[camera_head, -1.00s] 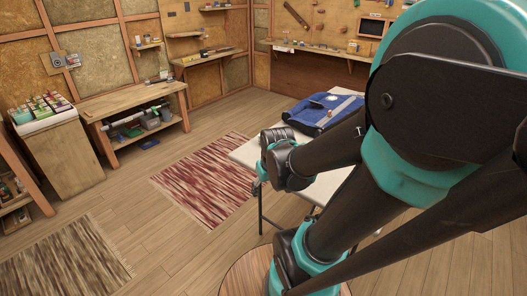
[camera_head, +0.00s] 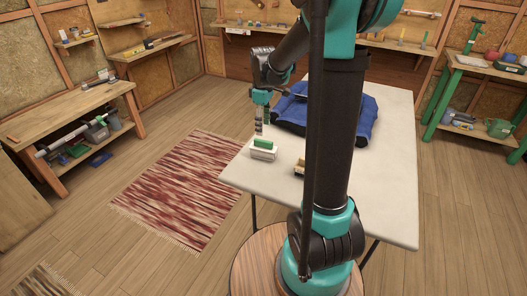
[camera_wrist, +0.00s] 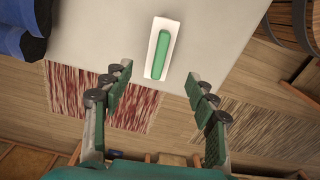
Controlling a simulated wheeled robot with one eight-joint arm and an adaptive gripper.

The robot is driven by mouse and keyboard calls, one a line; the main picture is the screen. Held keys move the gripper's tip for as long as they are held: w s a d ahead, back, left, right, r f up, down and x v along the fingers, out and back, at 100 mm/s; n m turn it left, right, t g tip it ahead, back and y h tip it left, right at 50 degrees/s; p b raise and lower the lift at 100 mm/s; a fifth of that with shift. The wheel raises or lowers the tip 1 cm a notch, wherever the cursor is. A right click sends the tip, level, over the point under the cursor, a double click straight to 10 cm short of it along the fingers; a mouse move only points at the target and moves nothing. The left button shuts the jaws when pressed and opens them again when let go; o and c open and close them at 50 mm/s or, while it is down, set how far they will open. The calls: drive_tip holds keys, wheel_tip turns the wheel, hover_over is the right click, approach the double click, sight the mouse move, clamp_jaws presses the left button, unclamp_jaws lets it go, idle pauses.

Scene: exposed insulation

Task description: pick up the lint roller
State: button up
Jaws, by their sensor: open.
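A white block with a rounded green top (camera_head: 263,149) lies near the left edge of the white table (camera_head: 400,205). It looks like the lint roller, though its roller shape is not clear. In the wrist view the white-and-green lint roller (camera_wrist: 162,48) lies just beyond the fingertips, between their lines. My gripper (camera_head: 262,131) points down above it, apart from it. The gripper in the wrist view (camera_wrist: 156,77) is open, with nothing between its fingers.
A blue folded garment (camera_head: 358,122) lies on the table behind my arm; its edge shows in the wrist view (camera_wrist: 22,28). A red striped rug (camera_head: 185,190) lies on the floor left of the table.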

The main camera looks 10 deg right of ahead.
sight(263, 147)
wheel_tip(263, 147, down, 12)
drive_tip(key=shift+f, duration=0.2)
idle(0.4)
drive_tip(key=c, duration=1.2)
